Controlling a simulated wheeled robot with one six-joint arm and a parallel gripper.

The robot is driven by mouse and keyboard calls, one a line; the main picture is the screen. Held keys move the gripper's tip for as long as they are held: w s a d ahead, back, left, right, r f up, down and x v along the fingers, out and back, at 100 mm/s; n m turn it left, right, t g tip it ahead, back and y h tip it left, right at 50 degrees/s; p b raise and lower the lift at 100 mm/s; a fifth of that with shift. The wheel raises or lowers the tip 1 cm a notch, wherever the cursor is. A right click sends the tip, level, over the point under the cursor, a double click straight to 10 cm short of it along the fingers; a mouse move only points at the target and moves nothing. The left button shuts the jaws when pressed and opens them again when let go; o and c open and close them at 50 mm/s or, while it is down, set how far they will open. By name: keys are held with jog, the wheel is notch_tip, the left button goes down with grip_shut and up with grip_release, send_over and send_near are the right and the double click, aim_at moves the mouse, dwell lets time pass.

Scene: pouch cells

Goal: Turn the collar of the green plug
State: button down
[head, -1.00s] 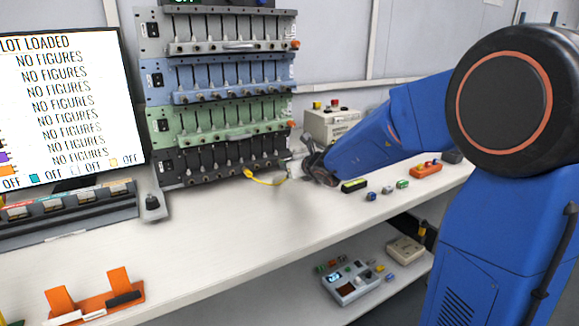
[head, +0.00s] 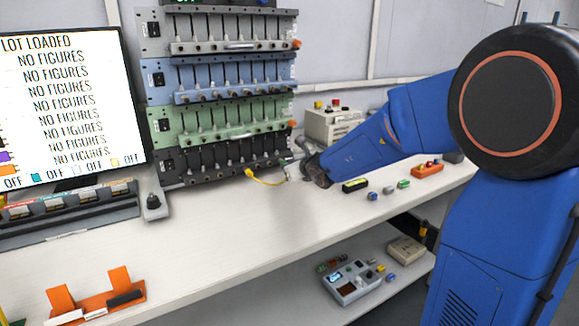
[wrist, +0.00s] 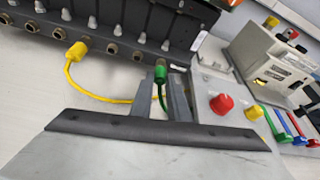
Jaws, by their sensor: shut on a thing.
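The green plug (wrist: 160,73) shows in the wrist view at the lower edge of the dark rack (wrist: 115,30), its green cable hanging down behind my gripper. My gripper (wrist: 162,84) is shut on the green plug, one grey finger on each side of it. In the head view my gripper (head: 303,163) is at the right end of the bottom dark row of the rack (head: 225,155); the green plug cannot be made out there.
A yellow plug (wrist: 77,50) with a yellow cable sits left of the green one. A red knob (wrist: 220,103) and a pale box (wrist: 268,58) stand to the right. Small coloured parts lie right of my gripper.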

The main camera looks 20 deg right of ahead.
jog(key=c, duration=1.7)
grip_release()
jog(key=shift+o, duration=0.2)
jog(key=shift+s+r, duration=0.1)
jog(key=v, duration=1.7)
jog(key=shift+s, duration=0.1)
